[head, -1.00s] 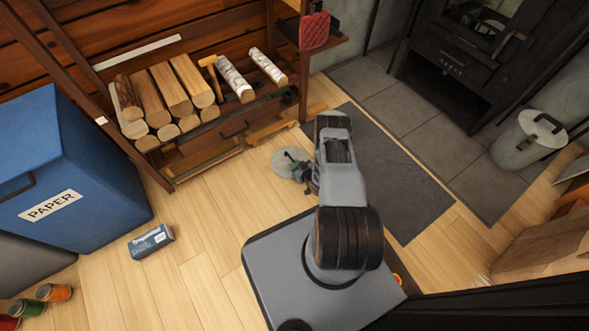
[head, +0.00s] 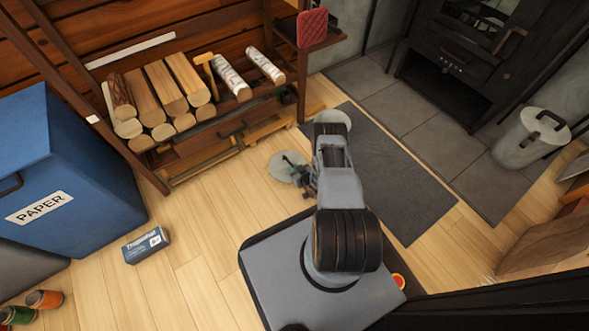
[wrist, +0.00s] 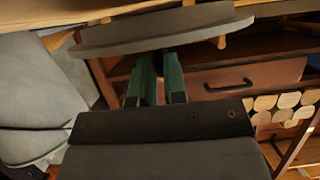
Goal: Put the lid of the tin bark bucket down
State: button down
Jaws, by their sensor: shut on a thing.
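The lid (head: 283,168) is a flat grey disc beside the end of my arm in the head view, over the floorboards in front of the wood rack. In the wrist view it shows nearly edge-on across the top (wrist: 150,36), with a smaller, thicker disc against its far side. In the head view my gripper (head: 302,174) is partly covered by my arm. I cannot tell whether the lid touches the floor.
A wood rack with logs (head: 168,88) stands behind. A dark mat (head: 400,185) lies to the right, before the black stove (head: 470,60). A grey lidded bucket (head: 530,140) stands far right. A blue paper bin (head: 60,170) and small box (head: 147,245) are left.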

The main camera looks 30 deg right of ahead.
jog(key=shift+f, duration=0.3)
jog(key=c, duration=1.2)
grip_release()
jog(key=shift+f, duration=0.15)
jog(key=shift+o, duration=0.2)
